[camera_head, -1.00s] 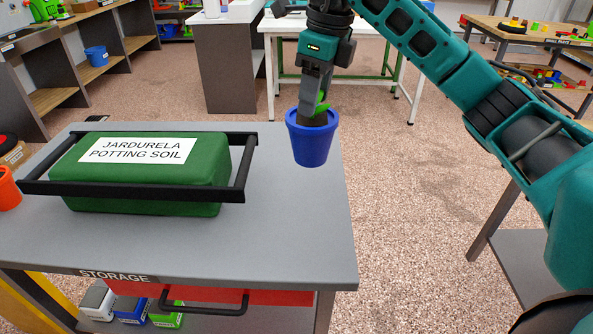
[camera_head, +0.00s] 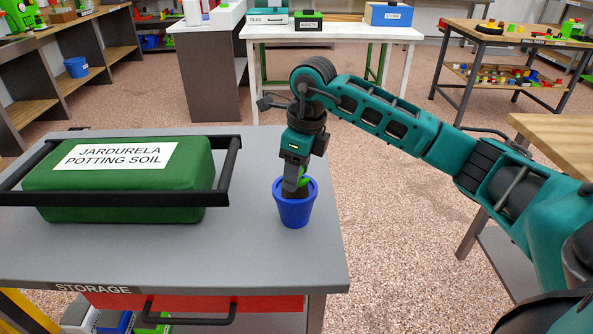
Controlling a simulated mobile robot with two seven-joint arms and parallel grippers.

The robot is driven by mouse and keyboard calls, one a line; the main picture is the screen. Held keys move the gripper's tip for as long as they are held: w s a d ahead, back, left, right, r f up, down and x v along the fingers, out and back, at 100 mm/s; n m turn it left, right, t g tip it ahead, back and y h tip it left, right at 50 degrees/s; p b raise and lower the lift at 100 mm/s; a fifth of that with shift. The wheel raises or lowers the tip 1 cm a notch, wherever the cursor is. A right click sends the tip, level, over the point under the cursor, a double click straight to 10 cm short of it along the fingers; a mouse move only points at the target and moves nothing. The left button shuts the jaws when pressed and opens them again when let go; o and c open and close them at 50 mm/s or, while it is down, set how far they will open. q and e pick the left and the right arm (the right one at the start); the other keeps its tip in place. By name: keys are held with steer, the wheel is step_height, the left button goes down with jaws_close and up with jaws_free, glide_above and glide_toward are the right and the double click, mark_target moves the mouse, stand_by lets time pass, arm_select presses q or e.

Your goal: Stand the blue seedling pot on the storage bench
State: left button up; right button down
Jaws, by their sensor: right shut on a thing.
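The blue seedling pot (camera_head: 295,212) is upright over the right part of the grey storage bench (camera_head: 250,245), with a bit of green plant showing inside its rim. My right gripper (camera_head: 294,187) points down into the pot's top and is shut on the pot. The pot's base is at or very close to the bench top; I cannot tell whether it touches. The gripper hides part of the plant and rim. My left gripper is not in view.
A green potting soil bag (camera_head: 120,190) in a black-railed carrier fills the bench's left part. Free bench top lies between it and the pot. The bench's right edge is close to the pot. Another blue pot (camera_head: 77,68) sits on a far left shelf.

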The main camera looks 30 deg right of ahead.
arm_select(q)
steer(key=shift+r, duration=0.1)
arm_select(e)
steer(key=shift+r, duration=0.1)
steer(key=c, duration=0.8)
jaws_free()
steer(key=shift+c, duration=0.2)
steer(key=o, duration=0.4)
arm_select(q)
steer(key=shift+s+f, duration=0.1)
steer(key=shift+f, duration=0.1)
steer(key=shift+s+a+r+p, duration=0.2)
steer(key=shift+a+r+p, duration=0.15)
steer(key=shift+p, duration=0.5)
arm_select(e)
steer(key=r, duration=0.4)
steer(key=s+r, duration=0.1)
steer(key=r, duration=0.3)
steer(key=d+r, duration=0.1)
steer(key=r, duration=0.2)
steer(key=shift+s+r, duration=0.25)
steer(key=shift+r, duration=0.15)
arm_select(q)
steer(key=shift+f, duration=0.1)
